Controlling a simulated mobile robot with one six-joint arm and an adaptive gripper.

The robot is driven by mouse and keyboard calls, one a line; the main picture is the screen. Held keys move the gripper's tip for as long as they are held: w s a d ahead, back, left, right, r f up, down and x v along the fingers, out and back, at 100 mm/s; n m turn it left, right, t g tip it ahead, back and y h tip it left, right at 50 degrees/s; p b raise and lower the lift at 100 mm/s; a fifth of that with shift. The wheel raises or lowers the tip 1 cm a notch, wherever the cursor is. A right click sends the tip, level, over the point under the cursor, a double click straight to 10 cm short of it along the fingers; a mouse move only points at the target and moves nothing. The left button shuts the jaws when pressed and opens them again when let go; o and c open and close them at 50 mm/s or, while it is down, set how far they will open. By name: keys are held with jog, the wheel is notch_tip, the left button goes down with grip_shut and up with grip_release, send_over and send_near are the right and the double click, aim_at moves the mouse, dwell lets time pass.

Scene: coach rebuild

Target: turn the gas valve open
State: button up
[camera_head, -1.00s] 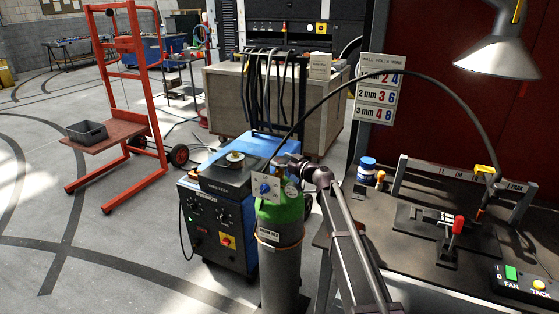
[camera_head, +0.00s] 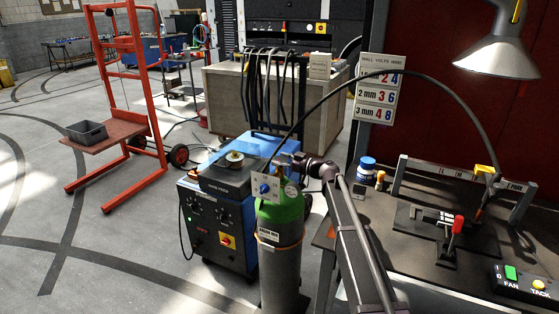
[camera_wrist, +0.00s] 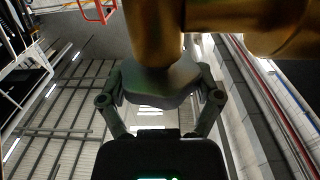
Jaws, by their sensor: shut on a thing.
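The gas cylinder (camera_head: 281,262) stands upright, grey with a green shoulder (camera_head: 285,212), in the middle of the head view. A regulator panel with a blue knob (camera_head: 264,189) is at its top. My gripper (camera_wrist: 160,88) is shut on the grey valve handle (camera_wrist: 158,78), with a finger on each side of it in the wrist view. The brass valve body (camera_wrist: 155,30) is just beyond the handle. In the head view my gripper reaches the cylinder top from the right; the handle is too small there to tell its turn.
A blue welding machine (camera_head: 225,240) stands close to the cylinder's left. The dark workbench (camera_head: 395,240) is on the right, with a red-handled clamp (camera_head: 455,235). A black hose (camera_head: 325,95) arches over to the bench. Open floor lies at the left.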

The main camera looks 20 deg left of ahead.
jog(key=n+g, duration=0.2)
jog(key=g, duration=0.1)
jog(key=n+g+h, duration=0.1)
jog(key=n+g, duration=0.1)
jog(key=g, duration=0.1)
jog(key=n+g, duration=0.1)
jog(key=g, duration=0.1)
jog(key=shift+w+a+n+g, duration=0.1)
jog(key=shift+w+n+g, duration=0.15)
jog(key=shift+n+g, duration=0.15)
jog(key=n+g+h, duration=0.2)
jog(key=g, duration=0.1)
jog(key=shift+s+n+g, duration=0.1)
jog(key=shift+n+g, duration=0.2)
jog(key=shift+s+n+g+h, duration=0.1)
jog(key=shift+n+g+h, duration=0.4)
jog(key=shift+g+h, duration=0.15)
jog(key=o, duration=0.9)
jog(key=shift+v, duration=3.75)
